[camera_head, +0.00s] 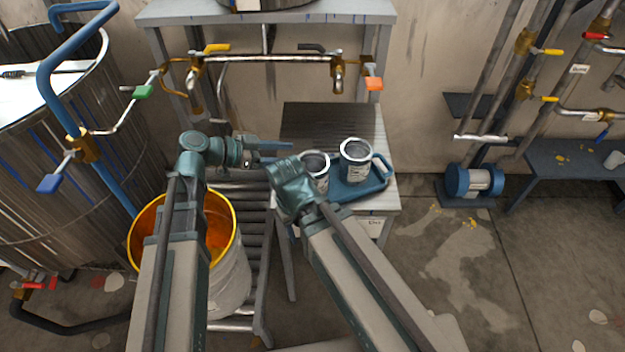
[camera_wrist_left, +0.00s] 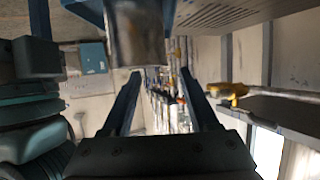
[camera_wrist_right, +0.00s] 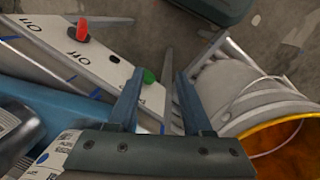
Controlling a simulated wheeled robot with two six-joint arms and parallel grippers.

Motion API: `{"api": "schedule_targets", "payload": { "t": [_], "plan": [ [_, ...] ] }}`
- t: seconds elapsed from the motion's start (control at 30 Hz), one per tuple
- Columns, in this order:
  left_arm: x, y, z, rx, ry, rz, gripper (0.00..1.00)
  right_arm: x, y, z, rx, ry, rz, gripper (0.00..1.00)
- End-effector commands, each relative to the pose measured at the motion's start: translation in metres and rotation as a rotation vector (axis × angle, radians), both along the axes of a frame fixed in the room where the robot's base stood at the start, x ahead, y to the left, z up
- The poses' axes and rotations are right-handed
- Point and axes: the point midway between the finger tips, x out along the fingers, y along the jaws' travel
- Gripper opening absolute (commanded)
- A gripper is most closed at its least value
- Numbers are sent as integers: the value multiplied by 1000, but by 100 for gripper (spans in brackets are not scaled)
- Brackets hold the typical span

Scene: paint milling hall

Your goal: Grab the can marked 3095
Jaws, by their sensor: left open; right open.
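Two grey metal cans stand in a blue tray (camera_head: 345,191): a right can (camera_head: 356,161) and a left can (camera_head: 316,167), partly hidden by my right wrist. Their markings are too small to read, so I cannot tell which is 3095. My left gripper (camera_head: 290,151) is open and empty, just left of and behind the cans; a blurred can (camera_wrist_left: 135,38) shows above its fingers in the left wrist view. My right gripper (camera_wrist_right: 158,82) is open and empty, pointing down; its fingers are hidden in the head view. A labelled can (camera_wrist_right: 65,152) shows beside it.
The tray is on a small metal table (camera_head: 310,117). A bucket with orange contents (camera_head: 230,275) stands on a roller conveyor (camera_head: 257,240) at left. Pipes with valves (camera_head: 270,59) run behind the table. A switch panel (camera_wrist_right: 85,50) lies below my right gripper.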

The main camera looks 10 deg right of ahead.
Motion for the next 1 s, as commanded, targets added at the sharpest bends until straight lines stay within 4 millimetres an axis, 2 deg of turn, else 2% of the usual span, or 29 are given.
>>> {"api": "schedule_targets", "payload": {
  "t": [0.1,0.37,0.77,1.0],
  "plan": [
    [1,-8,-4,0,0,-1,60,0,0,-4,0,0,0,50],
    [2,-12,-5,0,1,-1,60,0,0,-5,0,0,0,50],
    [11,-57,-25,0,1,-2,60,0,0,-25,0,0,0,50],
    [11,-59,-24,0,1,0,60,0,0,-24,0,0,0,50]
  ]
}}
